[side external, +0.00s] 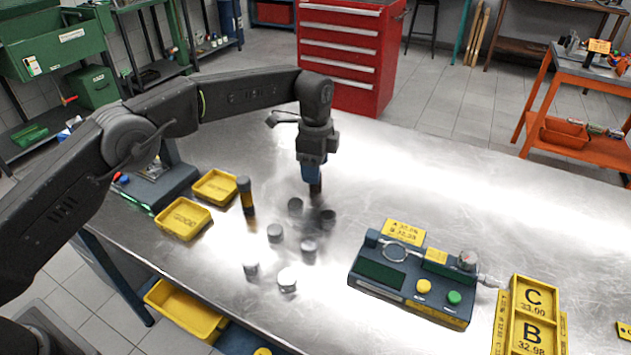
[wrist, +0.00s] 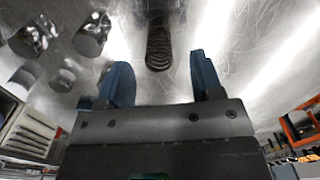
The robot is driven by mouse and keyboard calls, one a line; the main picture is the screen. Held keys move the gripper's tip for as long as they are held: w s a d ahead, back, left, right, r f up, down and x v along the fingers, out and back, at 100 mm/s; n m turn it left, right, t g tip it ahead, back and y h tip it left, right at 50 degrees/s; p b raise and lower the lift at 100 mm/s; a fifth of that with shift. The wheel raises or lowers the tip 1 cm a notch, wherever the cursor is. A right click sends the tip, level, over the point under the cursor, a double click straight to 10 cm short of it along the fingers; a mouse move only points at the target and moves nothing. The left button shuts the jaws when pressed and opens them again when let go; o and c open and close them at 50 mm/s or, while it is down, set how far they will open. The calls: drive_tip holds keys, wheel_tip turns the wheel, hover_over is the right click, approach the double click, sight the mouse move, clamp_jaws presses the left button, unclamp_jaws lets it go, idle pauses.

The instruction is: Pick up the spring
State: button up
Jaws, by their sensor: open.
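The spring (wrist: 158,48) is a dark brown coil in the wrist view, in line with the gap between my fingers and just past their tips. My gripper (wrist: 157,62) has two blue fingers spread apart, with clear space on both sides of the coil. In the side view my gripper (side external: 312,174) points down over the metal table. A dark reddish-brown shape (side external: 315,188) just under the fingers appears to be the spring. I cannot tell the exact height gap between fingertips and spring.
Several grey metal cylinders, one of them here (side external: 309,246), stand close by on the table (side external: 420,190). A black-and-yellow cylinder (side external: 246,196) and yellow trays (side external: 184,218) are to the left.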

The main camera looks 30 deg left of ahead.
wheel_tip(320, 180, down, 5)
drive_tip(key=shift+r, duration=0.2)
drive_tip(key=c, duration=1)
drive_tip(key=shift+r, duration=0.1)
